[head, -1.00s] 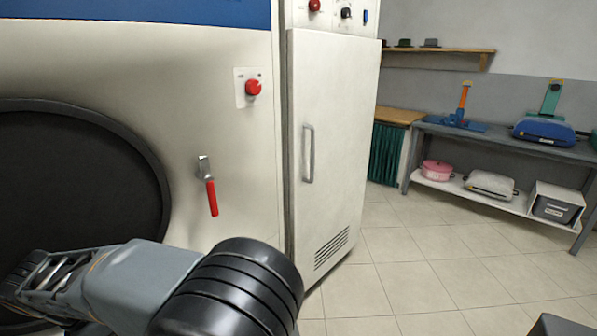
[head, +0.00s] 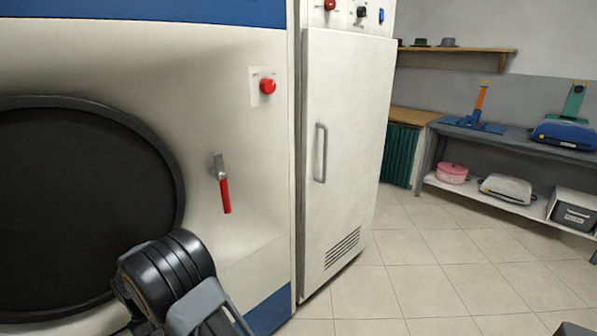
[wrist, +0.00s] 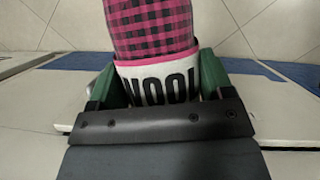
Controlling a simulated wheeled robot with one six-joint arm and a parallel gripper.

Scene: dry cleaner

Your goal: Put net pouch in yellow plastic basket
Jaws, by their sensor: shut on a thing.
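In the wrist view, my gripper (wrist: 158,80) is shut on the net pouch (wrist: 150,28), its two green fingers at either side. The pouch is pink and black checked, with a white band reading "WOOL" where I hold it. Its far end runs out of the top of the view. Tiled floor shows beyond it. In the head view, only part of my arm shows at the bottom; the gripper and pouch are out of view there. I see no yellow plastic basket in either view.
A large white machine with a round dark door (head: 80,205) and red-handled lever (head: 224,190) stands close on the left. Beside it is a tall white cabinet (head: 345,150). A grey shelf table (head: 515,140) stands at the right. Tiled floor (head: 430,270) between is clear.

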